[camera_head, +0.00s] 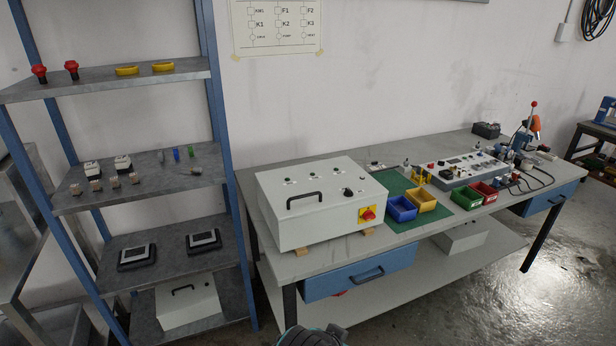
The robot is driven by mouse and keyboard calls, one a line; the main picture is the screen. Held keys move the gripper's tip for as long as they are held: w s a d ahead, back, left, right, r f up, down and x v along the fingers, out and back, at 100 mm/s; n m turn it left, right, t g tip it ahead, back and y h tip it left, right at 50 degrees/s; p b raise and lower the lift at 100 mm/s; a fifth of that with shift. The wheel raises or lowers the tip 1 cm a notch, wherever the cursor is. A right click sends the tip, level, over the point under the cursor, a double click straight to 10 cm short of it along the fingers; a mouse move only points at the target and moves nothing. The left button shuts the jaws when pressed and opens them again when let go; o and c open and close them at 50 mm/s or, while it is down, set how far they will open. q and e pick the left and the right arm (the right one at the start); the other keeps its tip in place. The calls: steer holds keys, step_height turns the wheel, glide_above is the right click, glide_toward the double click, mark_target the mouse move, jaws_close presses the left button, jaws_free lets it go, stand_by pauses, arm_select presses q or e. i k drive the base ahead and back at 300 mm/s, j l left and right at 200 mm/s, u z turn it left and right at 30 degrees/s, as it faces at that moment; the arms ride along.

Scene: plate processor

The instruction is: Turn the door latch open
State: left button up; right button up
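A white control box (325,230) lies on the workbench on small wooden blocks, its large panel facing up. The panel bears a black bar handle (304,198), several small dark fittings and a black knob (348,192). A red rotary switch on a yellow plate (368,214) sits at its right front side. I cannot tell which fitting is the door latch; the box looks shut. No gripper is recognisable in view. Only a dark rounded part, probably mine, shows at the bottom edge, well below the box and apart from it.
The workbench (450,150) also carries a blue bin (402,209), a yellow bin (421,200), green and red bins and a control panel (455,167). A blue drawer (358,277) is under its front edge. A blue-framed shelf (150,77) stands at left. Floor at lower right is clear.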

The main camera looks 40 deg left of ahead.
mark_target(348, 194)
steer(key=u, duration=1.15)
